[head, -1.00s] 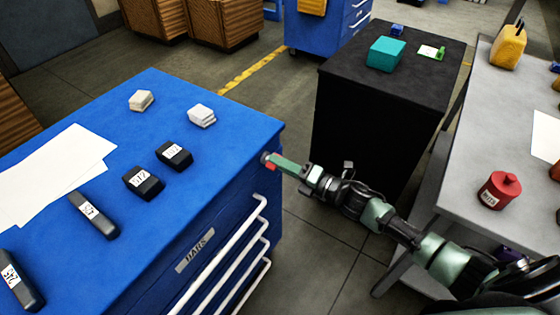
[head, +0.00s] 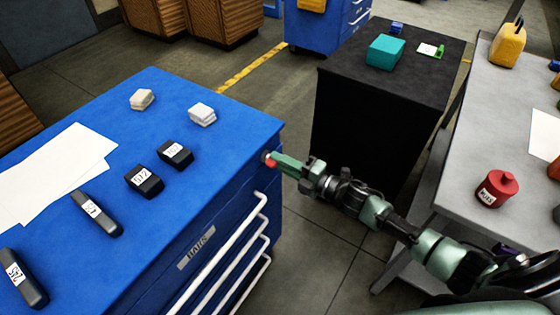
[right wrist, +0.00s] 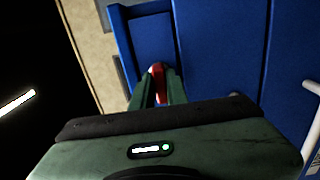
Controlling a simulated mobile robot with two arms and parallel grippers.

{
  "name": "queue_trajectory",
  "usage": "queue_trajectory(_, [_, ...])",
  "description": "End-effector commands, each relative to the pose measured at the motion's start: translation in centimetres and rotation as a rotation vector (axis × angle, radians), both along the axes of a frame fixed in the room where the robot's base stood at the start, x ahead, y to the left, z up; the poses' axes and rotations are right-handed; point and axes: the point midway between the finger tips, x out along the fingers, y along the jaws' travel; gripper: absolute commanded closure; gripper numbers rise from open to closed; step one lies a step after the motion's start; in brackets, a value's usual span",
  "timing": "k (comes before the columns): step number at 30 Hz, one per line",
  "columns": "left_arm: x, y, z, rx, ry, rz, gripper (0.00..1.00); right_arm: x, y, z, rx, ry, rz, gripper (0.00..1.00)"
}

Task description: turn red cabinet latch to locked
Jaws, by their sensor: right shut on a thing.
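The red latch (head: 270,161) is at the upper right corner of the blue cabinet (head: 225,215), near its top edge. In the right wrist view the red latch (right wrist: 157,82) sits between the green fingers, in front of a blue panel. My right gripper (head: 274,160) reaches in from the right and is shut on the latch. It also shows in the right wrist view (right wrist: 158,88). The fingers hide part of the latch, and I cannot tell its exact turn angle. My left gripper is not in view.
White drawer handles (head: 235,240) run down the cabinet front. Black labelled blocks (head: 144,181) and white papers (head: 55,170) lie on its top. A black cabinet (head: 385,110) stands behind my right arm. A grey table (head: 500,130) with a red canister (head: 497,189) is at right.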

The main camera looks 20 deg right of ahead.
Motion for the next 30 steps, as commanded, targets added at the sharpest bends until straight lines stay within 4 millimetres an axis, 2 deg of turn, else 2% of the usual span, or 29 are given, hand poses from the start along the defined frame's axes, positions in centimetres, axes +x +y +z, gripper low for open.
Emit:
queue_trajectory(5, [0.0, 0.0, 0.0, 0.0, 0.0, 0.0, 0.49, 0.1, -0.1, 0.2, 0.004, 0.0, -0.003, 1.0])
queue_trajectory(6, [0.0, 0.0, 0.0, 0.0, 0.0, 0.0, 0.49, 0.1, -0.1, 0.2, 0.004, 0.0, -0.003, 0.83])
queue_trajectory(8, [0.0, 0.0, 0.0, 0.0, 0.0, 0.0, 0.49, 0.1, -0.1, 0.2, 0.004, 0.0, -0.003, 0.66])
queue_trajectory(9, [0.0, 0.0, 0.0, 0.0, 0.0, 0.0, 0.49, 0.1, -0.1, 0.1, 0.004, 0.0, -0.002, 0.64])
queue_trajectory(20, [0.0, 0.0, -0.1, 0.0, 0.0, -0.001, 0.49, -0.3, -0.3, 0.0, 0.001, 0.001, -0.001, 0.64])
queue_trajectory(30, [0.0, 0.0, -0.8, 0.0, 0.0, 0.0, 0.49, -4.6, -3.6, -0.2, 0.0, 0.004, -0.001, 0.64])
